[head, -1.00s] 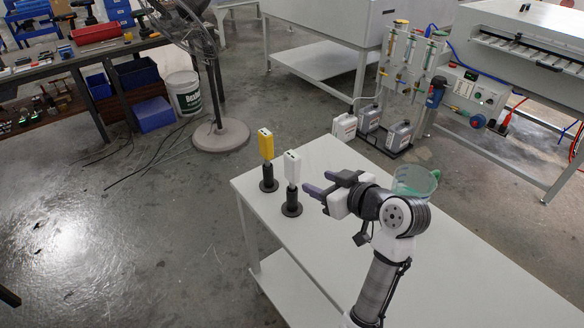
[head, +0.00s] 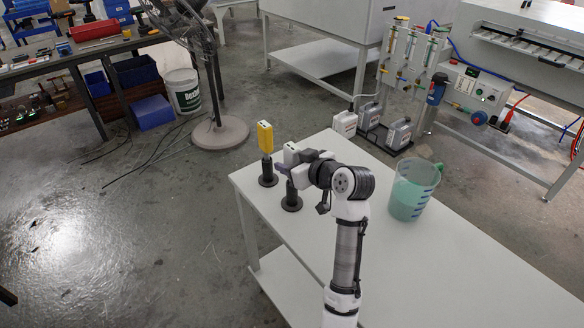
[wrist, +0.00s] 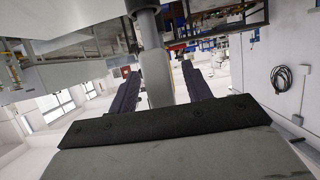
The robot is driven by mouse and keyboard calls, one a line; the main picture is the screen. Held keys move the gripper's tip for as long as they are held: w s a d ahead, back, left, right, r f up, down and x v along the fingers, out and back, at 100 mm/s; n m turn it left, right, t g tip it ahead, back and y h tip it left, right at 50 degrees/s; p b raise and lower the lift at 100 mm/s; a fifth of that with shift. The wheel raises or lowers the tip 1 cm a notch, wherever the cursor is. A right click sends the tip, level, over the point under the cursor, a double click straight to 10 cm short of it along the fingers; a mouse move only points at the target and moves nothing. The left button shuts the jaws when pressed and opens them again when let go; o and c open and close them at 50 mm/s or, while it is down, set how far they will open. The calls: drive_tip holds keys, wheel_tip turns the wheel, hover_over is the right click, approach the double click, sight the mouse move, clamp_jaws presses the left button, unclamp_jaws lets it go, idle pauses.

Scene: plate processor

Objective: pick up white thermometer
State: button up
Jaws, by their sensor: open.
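The white thermometer (head: 290,150) stands upright on a black round-based stand (head: 291,203) near the far left end of the white table. My gripper (head: 284,168) is at its height, with its dark fingers open. In the wrist view my gripper (wrist: 160,70) has one finger on each side of the thermometer body (wrist: 156,82), which looks grey in shade. A gap shows toward the right finger; contact at the left finger is hard to tell. My gripper partly hides the thermometer's lower part in the head view.
A yellow thermometer (head: 265,138) on a similar black stand (head: 268,178) is close by on the left. A measuring jug with green liquid (head: 409,200) stands on the table (head: 440,250) at the right. The table's front right part is clear.

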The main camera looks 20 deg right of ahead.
drive_tip(key=shift+w+f, duration=0.1)
drive_tip(key=shift+w, duration=0.1)
clamp_jaws()
idle(0.3)
